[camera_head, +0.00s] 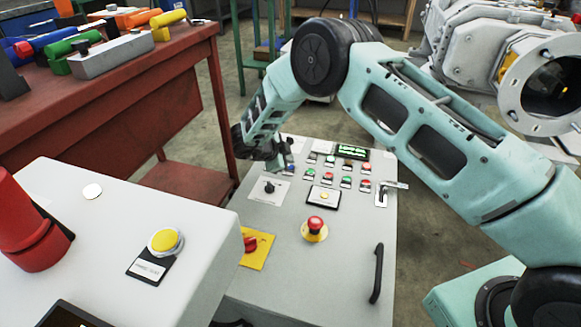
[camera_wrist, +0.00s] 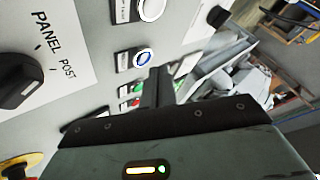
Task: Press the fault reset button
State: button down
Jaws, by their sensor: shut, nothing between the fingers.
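The grey control panel (camera_head: 345,245) carries rows of small buttons, and their labels are too small to read. My gripper (camera_head: 284,158) is over the panel's far left part, by the upper left end of the rows. In the wrist view my gripper (camera_wrist: 158,78) has its fingers together, with nothing between them. A button with a blue ring (camera_wrist: 143,57) shows just beyond and left of the fingertips; I cannot tell whether they touch. A white-ringed button (camera_wrist: 150,9) is above it. I cannot read which button is marked fault reset.
A black selector knob (camera_wrist: 20,80) marked PANEL POST is at the wrist view's left. A red emergency button (camera_head: 316,224), a yellow-plated red switch (camera_head: 252,246) and a black handle (camera_head: 377,273) are nearer. A white box with a yellow button (camera_head: 164,240) stands left.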

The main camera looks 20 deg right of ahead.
jog(key=shift+f, duration=0.15)
jog(key=shift+f, duration=0.3)
jog(key=shift+f, duration=0.45)
dwell(0.6)
jog(key=shift+r, duration=0.1)
jog(key=shift+r+p, duration=0.65)
jog(key=shift+r, duration=0.1)
notch_tip(320, 180, up, 5)
jog(key=p, duration=0.4)
dwell(0.9)
